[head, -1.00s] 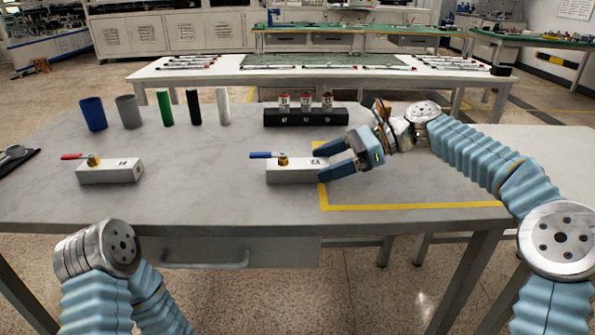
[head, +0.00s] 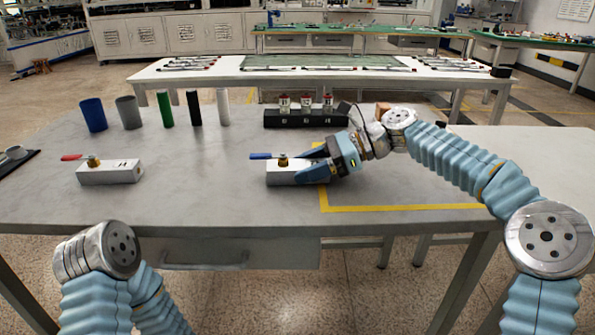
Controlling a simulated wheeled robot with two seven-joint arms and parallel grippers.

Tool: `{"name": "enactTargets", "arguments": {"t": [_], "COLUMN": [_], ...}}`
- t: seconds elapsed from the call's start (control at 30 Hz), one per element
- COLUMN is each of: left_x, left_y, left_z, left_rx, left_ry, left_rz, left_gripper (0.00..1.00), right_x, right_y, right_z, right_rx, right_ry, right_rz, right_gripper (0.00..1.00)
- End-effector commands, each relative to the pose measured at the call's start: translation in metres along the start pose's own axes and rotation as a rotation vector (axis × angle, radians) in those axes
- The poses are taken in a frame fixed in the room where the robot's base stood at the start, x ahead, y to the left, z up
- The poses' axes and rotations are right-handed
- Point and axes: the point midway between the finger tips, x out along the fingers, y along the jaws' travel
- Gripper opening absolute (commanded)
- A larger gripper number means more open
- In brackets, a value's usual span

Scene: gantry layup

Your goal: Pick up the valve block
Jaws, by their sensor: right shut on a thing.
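A white valve block with a blue lever and brass fitting (head: 283,176) sits on the grey table at the middle. My right gripper (head: 308,164) is shut on its right end, and its fingers hide that end. The block appears to rest on the table still. A second white valve block (head: 110,173), with a red lever, stands on the table at the left, apart from both grippers. My left arm shows at the bottom left, but its gripper is out of the picture.
Several cylinders (head: 165,108) stand in a row at the back left. A yellow taped outline (head: 410,208) marks the table's right part, mostly bare. A dark tray (head: 14,158) lies at the left edge.

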Motion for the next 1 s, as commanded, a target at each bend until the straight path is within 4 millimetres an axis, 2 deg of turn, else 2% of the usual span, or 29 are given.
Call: {"name": "enactTargets", "arguments": {"t": [0.33,0.47,0.57,0.87,1.0], "left_x": [-0.001,-0.004,-0.008,-0.004,0.004], "left_y": [0.001,0.002,0.003,0.002,-0.002], "left_z": [0.0,0.0,0.0,0.0,0.0], "left_rx": [0.0,0.0,0.001,0.001,0.0], "left_ry": [0.0,0.0,-0.001,0.0,0.0], "left_rz": [0.0,0.0,0.001,0.0,0.0], "left_gripper": [1.0,1.0,1.0,1.0,1.0], "right_x": [-0.002,-0.007,-0.013,-0.031,-0.032], "right_y": [0.0,0.0,0.0,0.052,0.084], "right_z": [0.005,0.018,0.034,0.088,0.1], "right_rx": [-0.002,-0.002,-0.005,-0.005,-0.003], "right_ry": [-0.001,-0.001,-0.001,0.001,0.003], "right_rz": [-0.001,-0.001,-0.001,-0.002,-0.003], "right_gripper": [0.08,0.08,0.08,0.08,0.08]}}
